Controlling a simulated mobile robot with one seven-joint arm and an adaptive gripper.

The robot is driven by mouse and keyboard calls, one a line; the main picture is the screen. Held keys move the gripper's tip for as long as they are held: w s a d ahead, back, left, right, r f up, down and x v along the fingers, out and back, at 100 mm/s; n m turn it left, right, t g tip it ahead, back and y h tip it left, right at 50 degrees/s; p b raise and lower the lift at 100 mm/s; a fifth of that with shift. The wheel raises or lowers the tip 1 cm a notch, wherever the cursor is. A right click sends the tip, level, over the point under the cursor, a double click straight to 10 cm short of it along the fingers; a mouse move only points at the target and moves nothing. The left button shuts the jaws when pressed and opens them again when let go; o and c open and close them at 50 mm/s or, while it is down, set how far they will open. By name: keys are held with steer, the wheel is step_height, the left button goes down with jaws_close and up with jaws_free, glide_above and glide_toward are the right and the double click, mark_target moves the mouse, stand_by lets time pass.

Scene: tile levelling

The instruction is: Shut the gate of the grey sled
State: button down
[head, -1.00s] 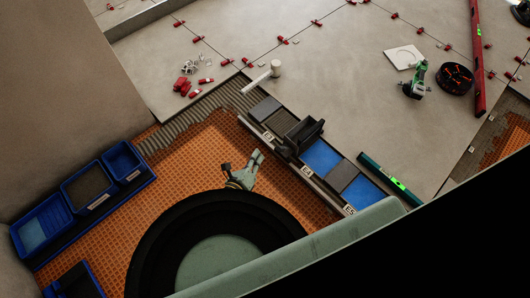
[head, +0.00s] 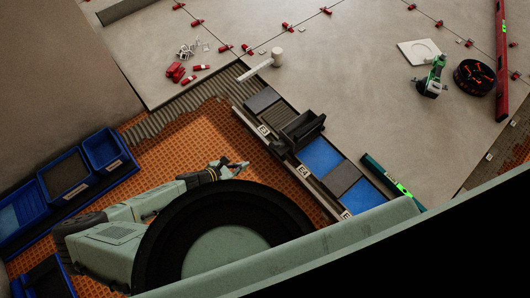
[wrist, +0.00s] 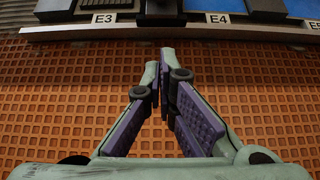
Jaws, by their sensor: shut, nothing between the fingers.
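A dark grey sled-like block (head: 301,131) with raised sides sits on the labelled rail between the E3 and E4 labels in the head view. Its lower edge shows at the top of the wrist view (wrist: 161,10). I cannot make out its gate or whether it stands open. My gripper (head: 245,164) is low over the orange mat, left of the rail and apart from the sled. In the wrist view my gripper (wrist: 159,60) points toward the rail, with its fingertips together and nothing between them.
The rail (head: 285,158) carries blue and grey pads along the slab's edge. Blue bins (head: 105,152) stand at left. The orange mat (head: 190,150) before the rail is mostly clear.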

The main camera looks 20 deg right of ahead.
steer(key=b+x, duration=0.1)
steer(key=x, duration=0.8)
steer(key=shift+d+f+b, duration=0.1)
steer(key=shift+f+b, duration=0.05)
steer(key=shift+b, duration=0.15)
steer(key=shift+w+d+r+p, duration=0.15)
steer(key=shift+w+d+r, duration=0.1)
steer(key=shift+d+r, duration=0.25)
steer(key=shift+w+d+r+p, duration=0.1)
steer(key=shift+w+d+r, duration=0.15)
steer(key=shift+d, duration=0.4)
steer(key=shift+w+d+r+p, duration=0.2)
steer(key=shift+d+r, duration=0.2)
steer(key=shift+d, duration=0.15)
